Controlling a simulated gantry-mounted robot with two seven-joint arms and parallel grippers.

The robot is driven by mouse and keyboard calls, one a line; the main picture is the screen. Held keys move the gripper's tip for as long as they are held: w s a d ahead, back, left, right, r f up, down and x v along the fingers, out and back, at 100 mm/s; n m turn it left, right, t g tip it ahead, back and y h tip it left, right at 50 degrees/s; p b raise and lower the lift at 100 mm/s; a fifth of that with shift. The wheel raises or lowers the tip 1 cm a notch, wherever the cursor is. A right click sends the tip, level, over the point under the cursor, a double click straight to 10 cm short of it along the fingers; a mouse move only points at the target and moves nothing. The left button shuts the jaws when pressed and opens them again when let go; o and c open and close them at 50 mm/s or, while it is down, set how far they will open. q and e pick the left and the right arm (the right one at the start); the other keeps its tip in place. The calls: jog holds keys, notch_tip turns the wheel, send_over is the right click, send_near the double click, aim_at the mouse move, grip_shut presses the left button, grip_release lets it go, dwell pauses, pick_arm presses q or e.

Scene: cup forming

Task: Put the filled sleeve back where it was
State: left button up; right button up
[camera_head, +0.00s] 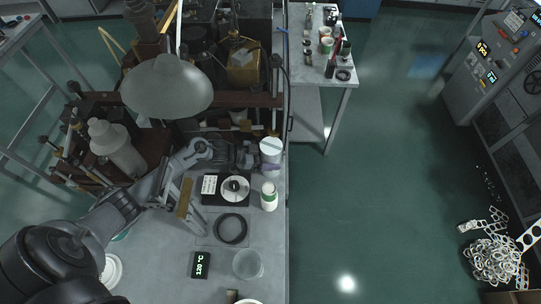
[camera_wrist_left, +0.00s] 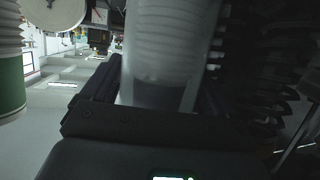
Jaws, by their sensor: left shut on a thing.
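My left gripper (camera_head: 259,157) is shut on a whitish, translucent sleeve (camera_head: 270,147) near the bench's right edge. In the left wrist view the sleeve (camera_wrist_left: 168,45) stands between the fingers, with ribbed, stacked shapes showing faintly through its wall. Its lower end is partly hidden behind the gripper body. I cannot tell whether the sleeve touches the bench. My right gripper is not in view.
A white and green container (camera_head: 268,197) stands close to the held sleeve. A black-based device with a round white plate (camera_head: 235,188), a black ring (camera_head: 230,229), a small display (camera_head: 201,264) and a clear cup (camera_head: 247,264) are on the bench. A lamp shade (camera_head: 166,86) hangs above.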

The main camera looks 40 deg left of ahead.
pick_arm(q)
jog(key=o, duration=1)
jog(key=shift+f, duration=0.15)
jog(key=shift+c, duration=0.2)
jog(key=p+v, duration=0.7)
jog(key=v, duration=0.5)
jog(key=shift+r, duration=0.25)
jog(key=shift+d, duration=0.15)
